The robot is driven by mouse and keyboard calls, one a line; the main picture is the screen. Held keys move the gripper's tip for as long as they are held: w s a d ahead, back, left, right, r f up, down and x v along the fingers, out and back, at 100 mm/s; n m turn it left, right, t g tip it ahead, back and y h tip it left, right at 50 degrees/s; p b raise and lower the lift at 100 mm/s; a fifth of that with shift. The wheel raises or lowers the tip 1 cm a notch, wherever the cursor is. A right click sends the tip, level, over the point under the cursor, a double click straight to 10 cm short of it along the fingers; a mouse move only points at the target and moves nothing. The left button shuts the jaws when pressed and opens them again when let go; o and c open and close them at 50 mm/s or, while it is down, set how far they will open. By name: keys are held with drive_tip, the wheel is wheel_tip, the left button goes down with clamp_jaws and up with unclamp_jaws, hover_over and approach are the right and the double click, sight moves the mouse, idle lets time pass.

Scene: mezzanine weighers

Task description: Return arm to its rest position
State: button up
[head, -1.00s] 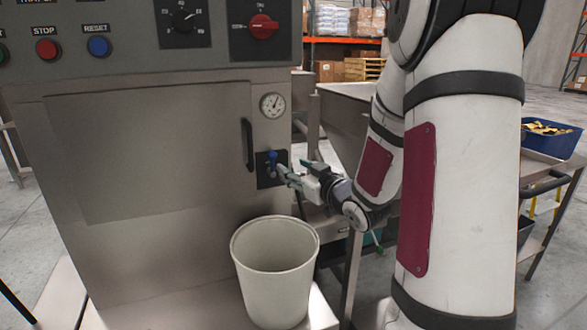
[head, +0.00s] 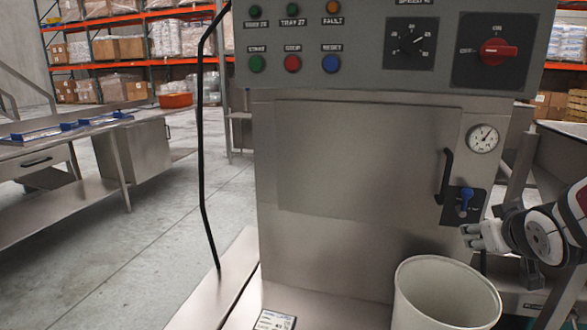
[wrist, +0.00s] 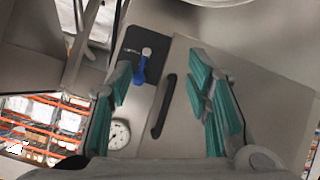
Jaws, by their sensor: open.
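My gripper (head: 482,235) is at the right side of the head view, in front of the steel machine and above the rim of a pale bin. In the wrist view my gripper (wrist: 160,100) is open, its green-padded fingers spread apart with nothing between them. A blue lever (head: 465,198) on a dark plate sits on the machine front, just beyond the gripper. The lever also shows in the wrist view (wrist: 140,70), apart from the fingers. Most of my arm is outside the head view.
The steel machine (head: 350,220) has a black door handle (head: 445,176), a gauge (head: 482,138) and a red rotary switch (head: 496,51). The pale bin (head: 440,280) stands below the gripper. A steel table (head: 60,140) is at left, with open floor (head: 140,240) before it.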

drive_tip(key=s+a+g+y, duration=0.1)
drive_tip(key=s+a+g, duration=0.2)
drive_tip(key=s+a, duration=0.55)
drive_tip(key=s+a+g+y, duration=0.1)
drive_tip(key=s+a+g, duration=0.3)
drive_tip(key=s, duration=0.9)
drive_tip(key=s+a+g+y, duration=0.25)
drive_tip(key=s+a, duration=0.35)
drive_tip(key=s, duration=0.4)
wheel_tip(320, 180, up, 22)
drive_tip(key=t+p, duration=0.3)
drive_tip(key=p, duration=1.8)
drive_tip(key=shift+s+d+r+h, duration=0.15)
drive_tip(key=shift+s+r+h, duration=0.05)
drive_tip(key=shift+s+h, duration=0.15)
